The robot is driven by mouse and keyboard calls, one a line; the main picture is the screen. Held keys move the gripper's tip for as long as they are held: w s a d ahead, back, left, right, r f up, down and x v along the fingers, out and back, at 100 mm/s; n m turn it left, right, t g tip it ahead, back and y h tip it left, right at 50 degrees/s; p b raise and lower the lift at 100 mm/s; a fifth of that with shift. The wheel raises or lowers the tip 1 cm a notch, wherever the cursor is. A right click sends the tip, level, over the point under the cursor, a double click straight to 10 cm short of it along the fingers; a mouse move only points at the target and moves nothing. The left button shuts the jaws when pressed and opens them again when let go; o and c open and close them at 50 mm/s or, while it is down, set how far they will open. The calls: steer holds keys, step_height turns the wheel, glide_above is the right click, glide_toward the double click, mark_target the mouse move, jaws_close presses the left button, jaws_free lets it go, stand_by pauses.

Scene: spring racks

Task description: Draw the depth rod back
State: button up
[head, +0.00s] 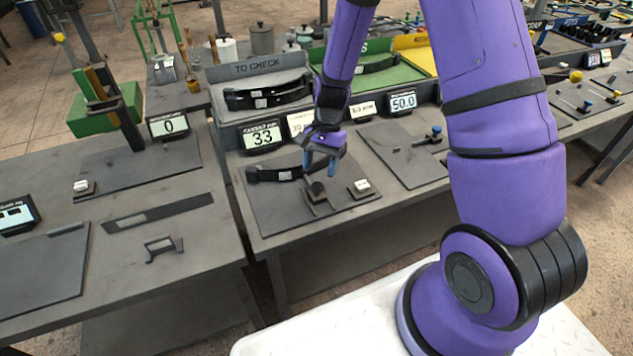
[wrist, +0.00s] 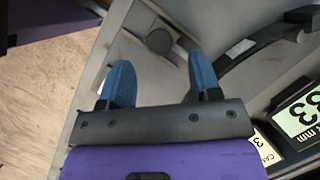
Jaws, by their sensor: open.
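My gripper (head: 320,160) hangs over the dark plate of the middle station; its blue fingers are apart and empty. In the wrist view my gripper (wrist: 160,72) points at a dark round knob (wrist: 159,40), which lies just beyond and between the fingertips, not touching as far as I see. The head view shows the knob (head: 316,187) on a small grey bracket-like gauge (head: 321,207) just below my fingers. The knob appears to be the end of the depth rod; its shaft is not clearly visible. A dark curved leaf spring (head: 275,174) lies beside the gauge.
A display reading 33 (head: 262,136) stands behind the plate, and a small white-topped block (head: 361,187) sits right of the gauge. The "TO CHECK" tray (head: 258,69) holds dark springs. A blue-handled device (head: 433,133) is on the plate to the right.

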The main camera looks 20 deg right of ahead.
mark_target(317, 185)
steer(key=shift+x, duration=2.4)
